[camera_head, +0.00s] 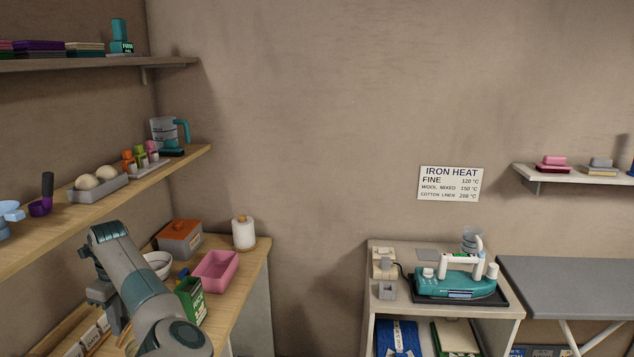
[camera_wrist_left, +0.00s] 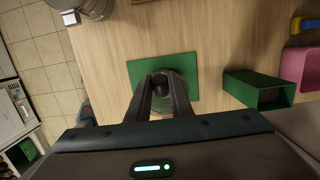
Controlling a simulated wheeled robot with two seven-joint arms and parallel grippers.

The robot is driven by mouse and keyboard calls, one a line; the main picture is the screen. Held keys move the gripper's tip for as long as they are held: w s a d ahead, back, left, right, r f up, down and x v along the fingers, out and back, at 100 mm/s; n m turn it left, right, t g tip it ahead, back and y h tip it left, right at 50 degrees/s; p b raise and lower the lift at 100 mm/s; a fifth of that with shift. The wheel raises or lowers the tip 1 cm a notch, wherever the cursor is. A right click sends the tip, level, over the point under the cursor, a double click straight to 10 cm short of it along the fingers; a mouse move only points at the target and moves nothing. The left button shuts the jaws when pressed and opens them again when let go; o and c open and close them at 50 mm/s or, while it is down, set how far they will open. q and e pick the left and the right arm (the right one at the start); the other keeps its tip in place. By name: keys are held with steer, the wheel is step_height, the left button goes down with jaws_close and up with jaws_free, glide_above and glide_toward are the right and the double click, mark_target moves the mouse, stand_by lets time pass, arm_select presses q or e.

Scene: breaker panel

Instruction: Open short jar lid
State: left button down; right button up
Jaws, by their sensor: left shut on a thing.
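My left arm comes in from the left in the head view, with the left gripper (camera_head: 112,312) pointing down over the wooden counter (camera_head: 238,290). In the left wrist view, the two fingers of the left gripper (camera_wrist_left: 161,82) are shut on a small dark knob-like piece, which looks like the short jar's lid (camera_wrist_left: 161,88). It stands over a green mat (camera_wrist_left: 141,70) on the counter. The jar's body is mostly hidden by the fingers and the gripper housing. I cannot tell whether the lid is on the jar or raised. My right gripper is not in view.
A green box (camera_wrist_left: 257,90) and a pink bin (camera_wrist_left: 300,68) stand right of the mat. A lidded brown box (camera_head: 180,240), a white bowl (camera_head: 157,263) and a paper roll (camera_head: 244,234) stand farther back. A shelf (camera_head: 90,211) runs above the counter.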

arm_select(q)
steer(key=shift+a+f+h, duration=0.1)
steer(key=shift+a+h, duration=0.05)
steer(key=shift+h, duration=0.15)
